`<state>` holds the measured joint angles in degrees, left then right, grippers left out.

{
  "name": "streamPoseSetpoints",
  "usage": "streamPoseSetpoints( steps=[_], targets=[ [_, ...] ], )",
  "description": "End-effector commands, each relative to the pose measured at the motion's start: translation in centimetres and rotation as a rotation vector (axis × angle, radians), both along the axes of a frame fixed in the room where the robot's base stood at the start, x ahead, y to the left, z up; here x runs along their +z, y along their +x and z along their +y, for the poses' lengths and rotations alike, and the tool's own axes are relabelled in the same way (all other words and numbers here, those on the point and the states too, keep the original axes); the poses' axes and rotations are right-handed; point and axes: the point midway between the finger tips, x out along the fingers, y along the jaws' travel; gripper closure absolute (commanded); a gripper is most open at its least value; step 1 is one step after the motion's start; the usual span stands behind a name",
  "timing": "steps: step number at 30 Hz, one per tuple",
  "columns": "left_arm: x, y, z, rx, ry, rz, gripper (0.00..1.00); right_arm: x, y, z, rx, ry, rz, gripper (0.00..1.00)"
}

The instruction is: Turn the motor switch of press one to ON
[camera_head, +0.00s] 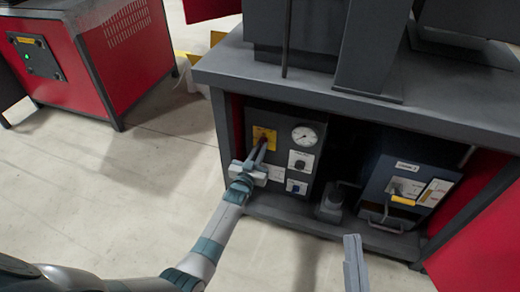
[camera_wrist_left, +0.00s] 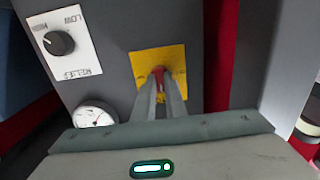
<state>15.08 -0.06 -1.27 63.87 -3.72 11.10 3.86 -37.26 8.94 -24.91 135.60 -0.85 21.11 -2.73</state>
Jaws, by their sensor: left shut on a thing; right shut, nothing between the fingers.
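The motor switch is a red knob (camera_wrist_left: 158,72) on a yellow plate (camera_wrist_left: 176,57), set in the dark control panel under the press bench. The yellow plate also shows in the head view (camera_head: 264,132). My left gripper (camera_head: 262,148) reaches the panel and its fingers (camera_wrist_left: 160,88) are shut on the red knob, which they partly hide. I cannot read the plate's markings or tell which position the knob is in. My right gripper (camera_head: 355,262) is low in the head view, shut and empty, away from the panel.
On the panel are a round gauge (camera_head: 304,136), a relief knob (camera_head: 300,161) and a lower knob (camera_head: 296,187). The bench top (camera_head: 290,85) overhangs the panel. The floor at the left is clear.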

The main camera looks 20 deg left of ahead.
Motion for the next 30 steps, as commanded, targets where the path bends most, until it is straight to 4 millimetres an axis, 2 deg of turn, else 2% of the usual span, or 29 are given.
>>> streamPoseSetpoints(
  steps=[1,3,17,23,30],
  targets=[
    [-0.1,-0.1,0.0,0.000,-0.001,0.002,0.87,0.0,0.0,0.0,0.000,0.000,-0.001,1.00],
    [-0.1,-0.1,0.0,0.000,-0.001,0.002,0.70,0.0,0.0,0.0,-0.001,0.000,-0.002,1.00],
    [0.0,-0.4,0.0,0.000,-0.001,0.001,0.70,0.1,0.1,0.0,-0.001,-0.001,0.004,1.00],
    [0.0,-1.7,0.1,0.000,-0.001,0.001,0.70,-1.1,1.2,-0.1,-0.006,-0.030,0.081,1.00],
    [0.0,-5.0,0.2,0.000,-0.001,0.003,0.70,-3.8,2.6,-0.1,0.001,-0.088,0.234,1.00]
  ],
)
